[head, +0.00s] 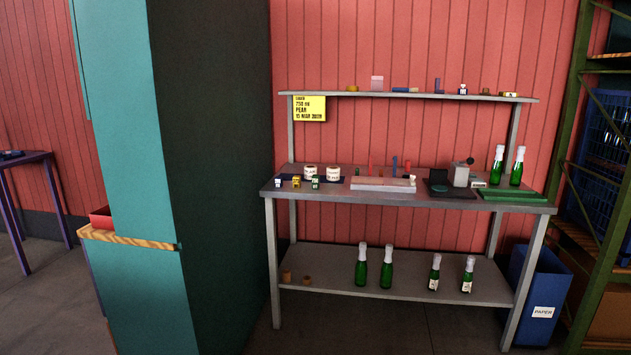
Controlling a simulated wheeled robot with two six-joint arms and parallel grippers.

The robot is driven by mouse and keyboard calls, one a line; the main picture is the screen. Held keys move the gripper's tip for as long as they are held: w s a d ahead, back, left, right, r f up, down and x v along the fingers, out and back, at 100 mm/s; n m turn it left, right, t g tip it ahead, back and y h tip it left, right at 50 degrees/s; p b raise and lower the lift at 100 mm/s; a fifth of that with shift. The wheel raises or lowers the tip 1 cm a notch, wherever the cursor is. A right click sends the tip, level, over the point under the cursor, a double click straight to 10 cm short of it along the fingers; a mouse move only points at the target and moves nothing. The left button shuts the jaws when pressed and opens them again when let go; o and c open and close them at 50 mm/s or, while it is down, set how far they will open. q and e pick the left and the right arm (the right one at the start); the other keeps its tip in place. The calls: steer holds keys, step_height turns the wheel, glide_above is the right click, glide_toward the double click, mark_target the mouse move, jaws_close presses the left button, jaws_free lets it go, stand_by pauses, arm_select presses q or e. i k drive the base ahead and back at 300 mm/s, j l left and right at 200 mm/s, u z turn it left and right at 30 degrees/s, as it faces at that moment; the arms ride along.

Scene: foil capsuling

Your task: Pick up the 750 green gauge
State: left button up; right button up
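Three small labelled blocks stand in a row at the front left of the workbench top. The right one (315,183) looks green with a pale label that seems to read 750. The middle one (296,182) is yellow. The left one (278,183) is whitish and dark; its label is too small to read. The workbench (420,201) is grey and stands against the red wall. Neither of my grippers is in view.
A teal and dark partition (215,170) stands close at the left of the bench. Two label rolls (333,173) sit behind the blocks. Green bottles (387,272) stand on the lower shelf. A blue paper bin (540,295) is at right. Floor in front is clear.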

mark_target(314, 177)
steer(key=i+l, duration=0.2)
steer(key=i, duration=0.3)
steer(key=i+l, duration=0.2)
steer(key=i, duration=0.3)
steer(key=i+l+u, duration=0.1)
steer(key=i, duration=0.35)
steer(key=l, duration=0.1)
